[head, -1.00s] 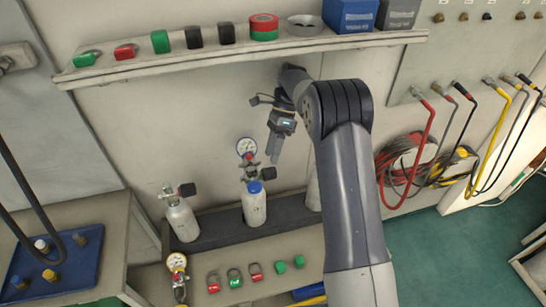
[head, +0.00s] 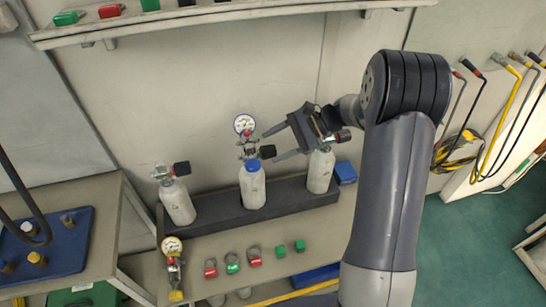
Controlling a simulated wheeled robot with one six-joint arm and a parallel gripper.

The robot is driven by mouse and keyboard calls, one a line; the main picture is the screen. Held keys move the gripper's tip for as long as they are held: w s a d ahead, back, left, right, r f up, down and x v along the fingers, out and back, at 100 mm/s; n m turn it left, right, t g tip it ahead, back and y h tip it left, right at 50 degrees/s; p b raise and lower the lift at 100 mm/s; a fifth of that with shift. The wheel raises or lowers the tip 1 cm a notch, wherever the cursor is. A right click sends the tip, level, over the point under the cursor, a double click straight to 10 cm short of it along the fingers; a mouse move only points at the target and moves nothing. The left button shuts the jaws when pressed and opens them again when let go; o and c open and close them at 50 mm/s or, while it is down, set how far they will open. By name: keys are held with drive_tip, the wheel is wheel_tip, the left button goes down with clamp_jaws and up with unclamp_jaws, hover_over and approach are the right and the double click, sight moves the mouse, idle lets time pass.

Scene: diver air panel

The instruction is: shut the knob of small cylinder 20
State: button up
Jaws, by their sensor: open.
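Three small grey-white cylinders stand at the dark rack: left (head: 179,206), middle (head: 253,191) and right (head: 321,172). I cannot read any number, so I cannot tell which is cylinder 20. The left one has a black knob (head: 181,169). The middle one has a blue collar, a round gauge (head: 244,124) and a black knob (head: 267,152) facing right. The right one has a dark and red knob (head: 342,136), partly behind my gripper. My gripper (head: 271,147) is open, fingers pointing left, tips close to the middle knob. I cannot tell whether they touch it.
A blue block (head: 345,173) sits at the right. A shelf (head: 200,23) overhangs above; a blue tray (head: 62,250) is at left.

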sight(273, 150)
drive_tip(key=s+d+f+t+b, duration=0.2)
drive_tip(key=d+f+t+b, duration=0.25)
drive_tip(key=d+t, duration=0.4)
drive_tip(key=shift+t+h, duration=0.4)
drive_tip(key=shift+t, duration=0.45)
drive_tip(key=x, duration=0.3)
drive_tip(key=p+x, duration=0.1)
drive_tip(key=x, duration=0.3)
drive_tip(key=p+x, duration=0.1)
drive_tip(key=x, duration=0.3)
drive_tip(key=shift+s+a+r, duration=0.15)
drive_tip(key=shift+a+r, duration=0.15)
drive_tip(key=shift+a, duration=0.2)
drive_tip(key=c, duration=1)
drive_tip(key=shift+r, duration=0.1)
